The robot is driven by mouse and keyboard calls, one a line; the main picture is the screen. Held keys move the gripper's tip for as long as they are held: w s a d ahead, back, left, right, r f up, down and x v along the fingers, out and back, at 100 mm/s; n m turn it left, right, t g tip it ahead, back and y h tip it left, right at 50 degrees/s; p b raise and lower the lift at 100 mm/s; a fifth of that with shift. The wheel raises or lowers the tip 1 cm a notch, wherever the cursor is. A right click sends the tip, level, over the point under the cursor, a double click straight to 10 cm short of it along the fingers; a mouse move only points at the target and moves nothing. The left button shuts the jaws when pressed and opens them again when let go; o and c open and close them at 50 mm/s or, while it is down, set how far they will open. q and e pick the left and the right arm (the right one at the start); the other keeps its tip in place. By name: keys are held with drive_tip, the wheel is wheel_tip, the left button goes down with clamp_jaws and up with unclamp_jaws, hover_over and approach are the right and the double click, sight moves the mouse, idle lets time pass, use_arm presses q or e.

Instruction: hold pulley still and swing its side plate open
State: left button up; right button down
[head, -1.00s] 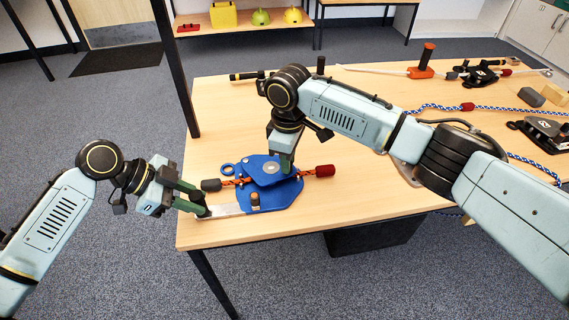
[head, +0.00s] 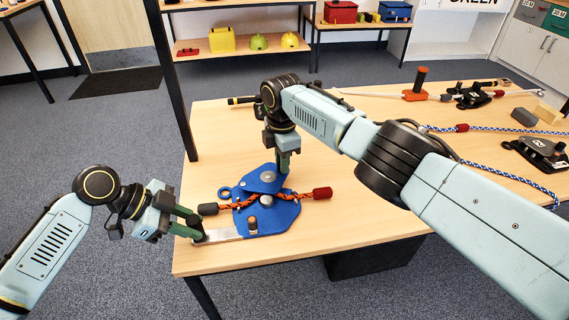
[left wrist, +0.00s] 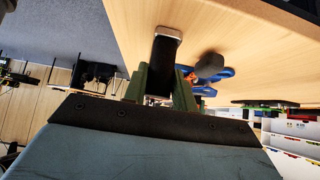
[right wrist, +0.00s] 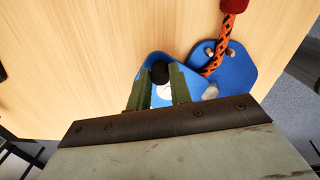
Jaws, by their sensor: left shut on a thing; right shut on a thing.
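The blue pulley (head: 284,214) lies near the table's front left, with an orange-black rope (head: 302,195) running across it. Its blue side plate (head: 258,186) is swung toward the back, leaving much of the rope uncovered. It also shows in the right wrist view (right wrist: 152,68), angled away from the pulley body (right wrist: 238,68). My right gripper (head: 283,172) is shut at the plate, on a black knob (right wrist: 160,72).
Blue-white rope (head: 500,174), a black device (head: 540,152) and an orange-handled tool (head: 416,86) lie on the table's right and back. Table space behind the pulley is clear. A black post (head: 170,75) stands by the left edge.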

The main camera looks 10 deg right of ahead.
drive_tip(key=shift+w+a+r+n, duration=0.1)
drive_tip(key=shift+w+n, duration=0.3)
idle(0.4)
drive_tip(key=c, duration=1.3)
unclamp_jaws()
drive_tip(key=shift+o, duration=0.2)
wheel_tip(320, 180, up, 12)
